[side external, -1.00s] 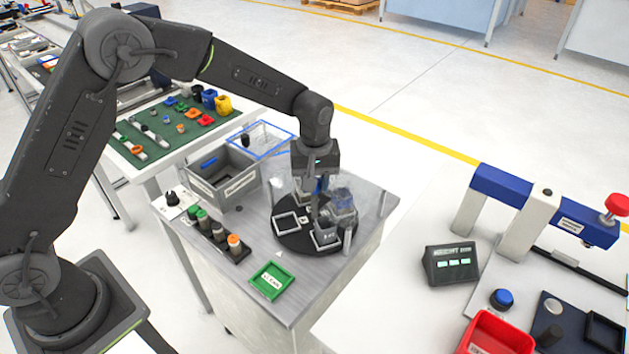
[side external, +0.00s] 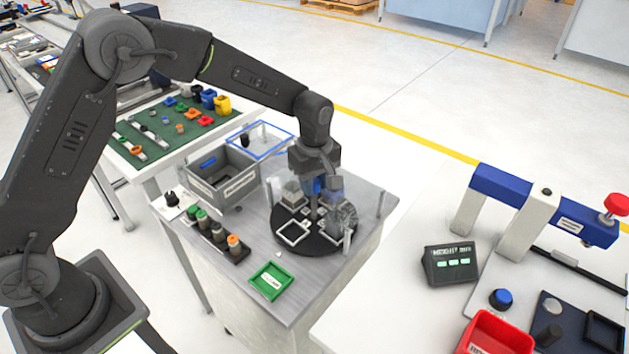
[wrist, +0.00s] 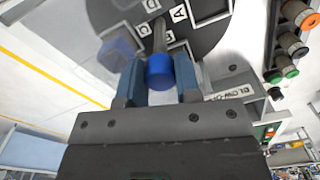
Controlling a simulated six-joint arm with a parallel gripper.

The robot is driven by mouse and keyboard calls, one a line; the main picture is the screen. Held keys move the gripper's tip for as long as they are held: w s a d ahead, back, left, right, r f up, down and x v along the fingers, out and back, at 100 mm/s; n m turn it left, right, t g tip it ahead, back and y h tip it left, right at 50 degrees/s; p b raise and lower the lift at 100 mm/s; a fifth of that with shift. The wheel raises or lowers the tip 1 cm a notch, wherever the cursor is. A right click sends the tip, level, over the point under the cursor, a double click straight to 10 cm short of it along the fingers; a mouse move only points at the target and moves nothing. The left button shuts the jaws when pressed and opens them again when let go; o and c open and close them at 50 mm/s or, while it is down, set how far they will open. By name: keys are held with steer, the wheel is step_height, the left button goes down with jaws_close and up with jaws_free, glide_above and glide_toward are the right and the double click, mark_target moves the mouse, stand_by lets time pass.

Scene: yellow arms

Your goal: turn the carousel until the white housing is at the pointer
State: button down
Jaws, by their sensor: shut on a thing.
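The carousel (side external: 312,246) is a dark disc with square, letter-marked nests on the grey bench. My gripper (side external: 318,188) is over it, its blue fingers shut on a blue-topped handle (wrist: 160,71) whose grey rod runs to the disc. An empty white-outlined nest (side external: 293,233) faces the front, near a small pale mark (side external: 279,254) that looks like the pointer. A pale block (side external: 292,192), possibly the white housing, sits at the back left of the disc. A blurred grey part (side external: 343,217) sits at the right. My gripper hides part of the disc.
Clear posts stand around the disc. A green tray (side external: 271,281) lies in front, and a row of knobs (side external: 218,233) is on the left. A grey bin (side external: 224,182) and a blue-rimmed clear box (side external: 260,139) stand behind left.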

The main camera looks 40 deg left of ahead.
steer(key=shift+w+r+n, duration=0.1)
steer(key=shift+n, duration=0.3)
stand_by(0.4)
steer(key=c, duration=0.8)
jaws_free()
step_height(320, 180, up, 14)
steer(key=shift+f, duration=0.1)
